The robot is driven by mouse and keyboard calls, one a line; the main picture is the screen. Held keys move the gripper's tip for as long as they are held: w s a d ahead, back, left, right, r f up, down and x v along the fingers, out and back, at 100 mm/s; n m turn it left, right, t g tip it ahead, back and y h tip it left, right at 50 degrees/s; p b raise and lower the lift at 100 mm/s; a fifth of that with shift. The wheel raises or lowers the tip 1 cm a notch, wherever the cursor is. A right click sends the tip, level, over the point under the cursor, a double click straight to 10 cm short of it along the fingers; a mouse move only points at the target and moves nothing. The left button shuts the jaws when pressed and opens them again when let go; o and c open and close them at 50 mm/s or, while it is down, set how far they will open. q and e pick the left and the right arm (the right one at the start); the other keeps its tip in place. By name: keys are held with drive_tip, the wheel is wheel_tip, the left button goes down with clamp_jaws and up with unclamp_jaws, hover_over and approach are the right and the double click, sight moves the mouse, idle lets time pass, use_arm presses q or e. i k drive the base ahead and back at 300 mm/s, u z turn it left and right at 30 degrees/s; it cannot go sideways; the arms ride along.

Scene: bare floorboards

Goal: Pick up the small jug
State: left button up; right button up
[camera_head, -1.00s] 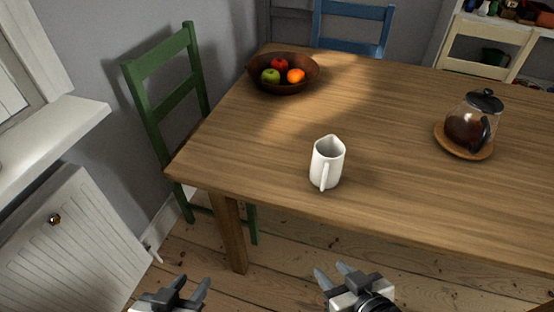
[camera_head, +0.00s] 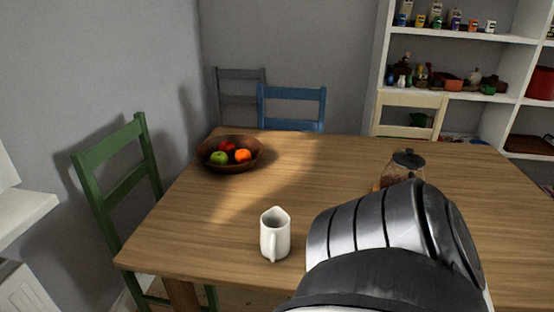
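The small white jug (camera_head: 275,236) stands upright on the wooden table (camera_head: 330,165), near its front edge. Its handle faces toward me. A large grey and black link of my own arm fills the lower right of the view, just right of the jug, and hides part of the table. Neither gripper shows in the current view, so I cannot see whether either one is near the jug.
A brown bowl of fruit (camera_head: 230,155) stands at the table's far left. A glass coffee pot (camera_head: 405,168) is partly hidden behind my arm. A green chair (camera_head: 120,185) stands at the left, a blue chair (camera_head: 291,105) and a cream chair (camera_head: 408,112) behind. Shelves (camera_head: 455,45) stand at the back right.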

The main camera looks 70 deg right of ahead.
sight(275, 223)
drive_tip(key=k, duration=0.4)
drive_tip(key=z, duration=1.2)
